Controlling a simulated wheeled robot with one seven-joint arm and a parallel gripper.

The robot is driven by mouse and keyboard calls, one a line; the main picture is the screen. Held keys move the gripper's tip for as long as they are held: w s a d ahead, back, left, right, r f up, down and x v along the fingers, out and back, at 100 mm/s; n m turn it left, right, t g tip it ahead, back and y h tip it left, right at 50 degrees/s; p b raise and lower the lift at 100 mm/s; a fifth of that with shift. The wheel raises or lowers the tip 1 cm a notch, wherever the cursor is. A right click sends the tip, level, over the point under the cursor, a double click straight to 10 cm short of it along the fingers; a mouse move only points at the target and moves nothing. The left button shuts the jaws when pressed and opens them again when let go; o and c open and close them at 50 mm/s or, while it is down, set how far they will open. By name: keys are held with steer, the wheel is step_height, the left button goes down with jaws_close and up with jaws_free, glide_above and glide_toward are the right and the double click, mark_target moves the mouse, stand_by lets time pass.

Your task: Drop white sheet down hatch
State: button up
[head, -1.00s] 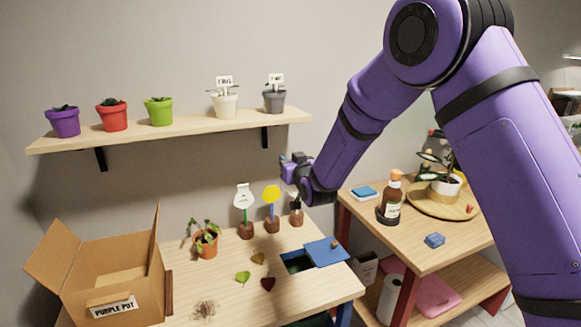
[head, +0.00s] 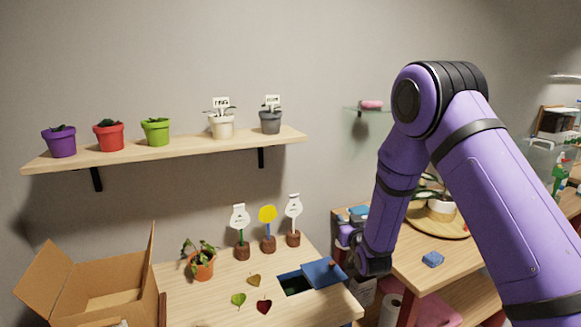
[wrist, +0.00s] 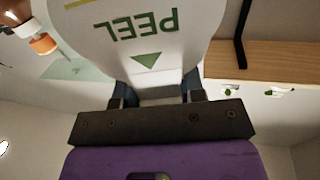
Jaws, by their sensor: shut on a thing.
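My gripper (wrist: 157,93) is shut on a white sheet (wrist: 140,35) with green "PEEL" lettering and a green arrow, upside down in the wrist view. In the head view my gripper (head: 345,236) is low beside the right end of the plant table, partly behind my forearm; the sheet cannot be made out there. The hatch (head: 294,286) is a dark rectangular opening in the table top. Its blue lid (head: 323,273) lies to the right of the opening, leaving it uncovered. My gripper is up and to the right of the hatch.
Several leaves and a drooping potted plant (head: 201,263) are on the plant table. A cardboard box (head: 115,285) is at left. A side table (head: 415,262) with a blue sponge (head: 433,259) is right.

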steer(key=s+d+f+m+h, duration=0.1)
steer(key=s+d+f, duration=0.2)
steer(key=d, duration=0.3)
steer(key=s+d+f+m+h, duration=0.1)
steer(key=s+d+f+h, duration=0.1)
steer(key=s+d+f, duration=0.2)
steer(key=d, duration=0.3)
steer(key=shift+s+d, duration=0.3)
